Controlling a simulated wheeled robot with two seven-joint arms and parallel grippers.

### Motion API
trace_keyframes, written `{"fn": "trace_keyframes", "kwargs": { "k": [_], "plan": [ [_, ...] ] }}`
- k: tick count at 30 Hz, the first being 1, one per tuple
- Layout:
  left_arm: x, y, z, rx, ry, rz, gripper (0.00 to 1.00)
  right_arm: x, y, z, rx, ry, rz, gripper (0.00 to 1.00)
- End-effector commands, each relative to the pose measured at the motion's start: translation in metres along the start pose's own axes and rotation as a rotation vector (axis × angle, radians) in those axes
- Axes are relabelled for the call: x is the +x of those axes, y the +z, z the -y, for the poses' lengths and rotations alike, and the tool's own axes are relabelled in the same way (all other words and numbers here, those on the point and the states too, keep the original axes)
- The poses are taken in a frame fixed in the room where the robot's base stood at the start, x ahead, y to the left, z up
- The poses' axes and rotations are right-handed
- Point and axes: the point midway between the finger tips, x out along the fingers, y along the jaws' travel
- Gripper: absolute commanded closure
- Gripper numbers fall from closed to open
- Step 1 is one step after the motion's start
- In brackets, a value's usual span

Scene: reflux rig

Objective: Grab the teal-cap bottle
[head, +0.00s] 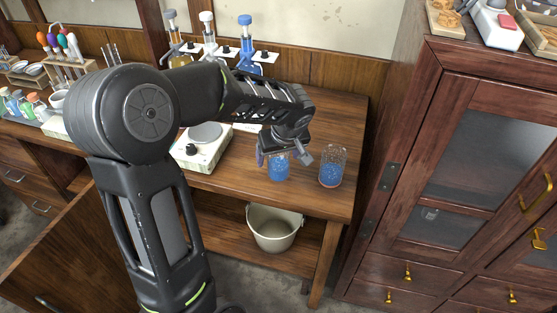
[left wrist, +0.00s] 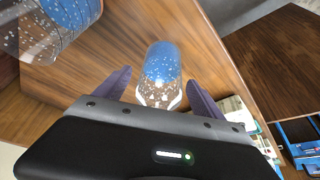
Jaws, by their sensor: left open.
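A row of small capped bottles (head: 24,104) stands at the far left of the bench in the head view. Their caps are small there, and I cannot tell for sure which one is teal. My left gripper (head: 281,157) is far to the right of them, over the right part of the bench. It is open, with its fingers pointing down on either side of a clear vessel of blue beads (head: 279,172). In the left wrist view the vessel (left wrist: 162,66) shows between the two spread fingers (left wrist: 157,80), with no clear grip on it. My right gripper is not in view.
A second beaker of blue beads (head: 331,168) stands just right of the gripper. A hotplate (head: 201,150) is to its left, and tall pump-top bottles (head: 246,45) stand behind. A bucket (head: 274,228) is on the lower shelf. A dark cabinet (head: 450,170) closes off the right.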

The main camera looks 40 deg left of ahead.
Motion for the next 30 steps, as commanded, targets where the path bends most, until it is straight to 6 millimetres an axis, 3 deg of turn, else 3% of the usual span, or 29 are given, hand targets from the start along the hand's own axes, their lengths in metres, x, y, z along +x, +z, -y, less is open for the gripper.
{"fn": "trace_keyframes", "kwargs": {
  "k": [2,30],
  "plan": [
    [-0.0001,-0.0001,0.0000,0.000,0.000,0.000,0.23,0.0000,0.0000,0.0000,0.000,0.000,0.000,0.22],
    [-0.0002,-0.0001,0.0000,0.000,0.000,0.000,0.99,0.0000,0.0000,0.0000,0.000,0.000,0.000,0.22]
  ]
}}
